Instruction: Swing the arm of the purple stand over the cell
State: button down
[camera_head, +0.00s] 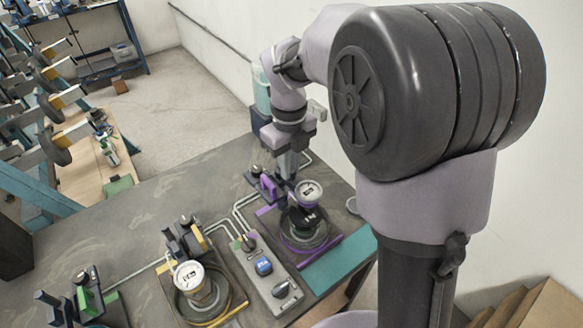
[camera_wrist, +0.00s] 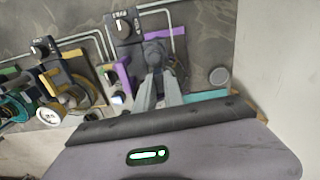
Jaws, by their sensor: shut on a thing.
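The purple stand (camera_head: 268,187) is at the back right of the dark bench. Its purple frame also shows in the wrist view (camera_wrist: 160,33). A white-topped round head with a purple band (camera_head: 308,192) appears over the cell (camera_head: 303,240), a dark round dish inside a purple ring. I cannot tell whether the head is centred on it. My gripper (camera_head: 288,172) points down beside the stand. In the wrist view my gripper (camera_wrist: 157,78) is shut on a dark grey part of the stand's arm (camera_wrist: 154,52). The fingers hide much of the arm and cell there.
A yellow stand (camera_head: 186,242) with a white-topped head (camera_head: 189,277) stands to the left, and a green one (camera_head: 88,300) farther left. A grey control box (camera_head: 264,268) lies between the purple and yellow stands. Pale pipes run along the bench. A wall is at the right.

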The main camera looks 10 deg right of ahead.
jog(key=shift+a+m, duration=0.1)
jog(key=shift+m, duration=0.3)
jog(key=c, duration=1.4)
grip_release()
jog(key=shift+c, duration=0.2)
notch_tip(320, 180, up, 18)
jog(key=p, duration=0.5)
jog(key=shift+f+p, duration=0.25)
jog(key=shift+p, duration=0.15)
